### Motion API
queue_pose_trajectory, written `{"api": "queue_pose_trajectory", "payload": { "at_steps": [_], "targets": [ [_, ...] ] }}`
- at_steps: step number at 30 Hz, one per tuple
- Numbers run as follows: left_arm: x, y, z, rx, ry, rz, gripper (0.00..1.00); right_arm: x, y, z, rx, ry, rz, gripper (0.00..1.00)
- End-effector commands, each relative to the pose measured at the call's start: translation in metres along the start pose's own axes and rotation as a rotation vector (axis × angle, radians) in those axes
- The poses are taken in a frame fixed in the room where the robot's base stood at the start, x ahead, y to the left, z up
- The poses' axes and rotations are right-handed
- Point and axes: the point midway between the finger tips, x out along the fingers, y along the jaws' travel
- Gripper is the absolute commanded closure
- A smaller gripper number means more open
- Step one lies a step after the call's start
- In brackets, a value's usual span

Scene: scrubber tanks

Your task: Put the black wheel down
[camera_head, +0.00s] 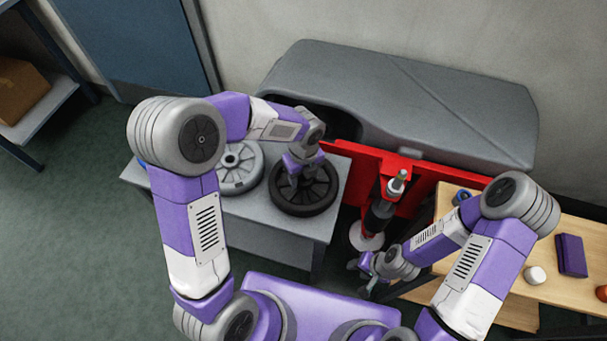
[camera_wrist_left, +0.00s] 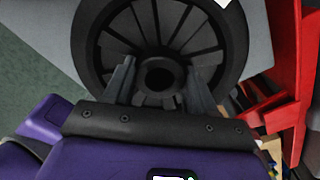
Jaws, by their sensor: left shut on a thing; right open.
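The black wheel (camera_head: 305,203) lies flat at the right end of the grey table (camera_head: 270,226). I cannot tell whether it rests on the top or hangs slightly above it. My left gripper (camera_head: 299,165) is over its middle, shut on the hub. The left wrist view shows the spoked black wheel (camera_wrist_left: 185,28) with the two fingers (camera_wrist_left: 160,82) on either side of the hub. My right gripper (camera_head: 366,275) is open and empty, low beside the red frame, away from the wheel.
A grey wheel (camera_head: 239,167) lies on the table left of the black one. A red frame (camera_head: 420,178) with a shaft stands to the right, before a large grey tank cover (camera_head: 410,100). A wooden bench (camera_head: 570,222) holds a purple box (camera_head: 571,255) and a white item (camera_head: 535,275).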

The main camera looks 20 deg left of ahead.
Motion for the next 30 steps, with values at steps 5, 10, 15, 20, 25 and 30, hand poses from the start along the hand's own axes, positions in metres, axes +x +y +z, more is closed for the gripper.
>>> {"api": "queue_pose_trajectory", "payload": {
  "at_steps": [5,10,15,20,25,30],
  "targets": [
    [0.001,0.000,0.000,0.000,0.001,0.001,0.21,0.000,0.000,0.000,0.000,0.000,0.000,0.57],
    [0.001,0.000,0.000,0.000,0.001,0.001,0.18,0.000,0.000,0.000,0.000,0.000,0.000,0.57],
    [-0.002,0.000,0.000,0.000,0.000,0.000,0.18,-0.001,0.000,0.000,0.000,0.000,0.000,0.57],
    [-0.023,0.000,0.001,-0.001,-0.001,-0.002,0.18,-0.009,-0.004,0.000,0.000,0.000,0.000,0.57],
    [-0.062,0.000,0.001,-0.002,-0.001,-0.003,0.18,-0.023,-0.009,0.001,0.000,0.000,0.000,0.57],
    [-0.096,0.000,0.001,-0.001,-0.001,-0.002,0.18,-0.034,-0.013,0.001,0.000,0.000,0.000,0.57]
  ]
}}
